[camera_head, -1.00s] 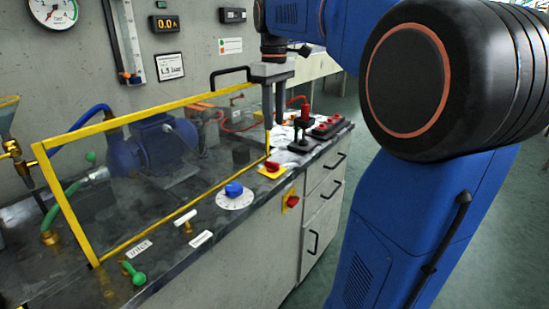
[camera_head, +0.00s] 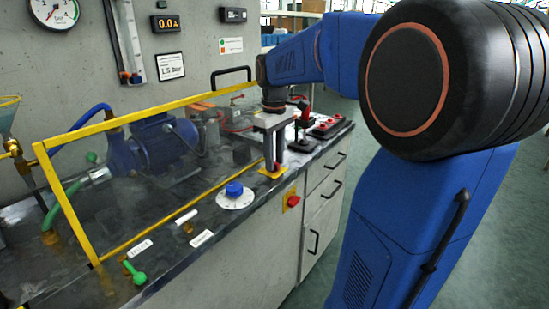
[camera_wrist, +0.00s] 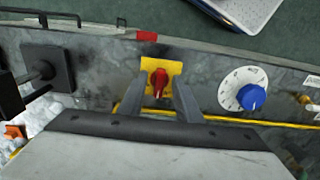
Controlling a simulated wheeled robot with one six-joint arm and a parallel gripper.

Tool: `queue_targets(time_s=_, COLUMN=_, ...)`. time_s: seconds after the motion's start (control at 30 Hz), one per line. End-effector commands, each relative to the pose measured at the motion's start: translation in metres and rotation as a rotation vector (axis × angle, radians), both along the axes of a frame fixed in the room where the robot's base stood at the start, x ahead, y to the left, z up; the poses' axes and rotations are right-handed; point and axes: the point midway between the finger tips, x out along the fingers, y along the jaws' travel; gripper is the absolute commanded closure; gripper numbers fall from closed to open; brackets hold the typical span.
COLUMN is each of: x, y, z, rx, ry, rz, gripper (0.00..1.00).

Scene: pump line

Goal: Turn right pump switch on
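A red rotary switch knob on a yellow plate (camera_head: 262,173) sits on the counter top, right of the blue dial. In the wrist view the red knob (camera_wrist: 159,82) lies on its yellow plate (camera_wrist: 147,67), its grip roughly upright in the picture. My gripper (camera_head: 274,166) points down at this switch. In the wrist view my gripper (camera_wrist: 160,88) is open, with one finger on each side of the knob; whether they touch it I cannot tell. Another red knob on a yellow plate (camera_head: 292,201) is on the cabinet front.
A blue knob on a white dial (camera_head: 235,198) is left of the switch. A black stand with a red top (camera_head: 303,142) and a panel with red buttons (camera_head: 328,127) are to the right. A yellow-framed clear guard (camera_head: 165,237) runs close behind.

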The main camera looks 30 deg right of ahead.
Motion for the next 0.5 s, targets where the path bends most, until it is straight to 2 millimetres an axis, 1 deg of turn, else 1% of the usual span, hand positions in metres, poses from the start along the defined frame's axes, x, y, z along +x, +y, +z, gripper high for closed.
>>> queue_targets(time_s=0.17, x=0.0001, y=0.0000, z=0.0000, rx=0.000, ry=0.000, rz=0.000, gripper=0.69)
queue_targets(time_s=0.2, x=0.0001, y=0.0000, z=0.0000, rx=0.000, ry=0.000, rz=0.000, gripper=0.71)
queue_targets(time_s=0.27, x=0.0000, y=0.0000, z=0.0000, rx=0.000, ry=0.000, rz=0.000, gripper=0.85)
queue_targets(time_s=0.3, x=0.0001, y=0.0000, z=0.0001, rx=0.000, ry=0.000, rz=0.000, gripper=0.95)
queue_targets(time_s=0.33, x=0.0001, y=0.0000, z=0.0001, rx=0.000, ry=0.000, rz=0.000, gripper=1.00)
queue_targets(time_s=0.5, x=0.0001, y=0.0000, z=0.0002, rx=0.000, ry=0.000, rz=-0.001, gripper=1.00)
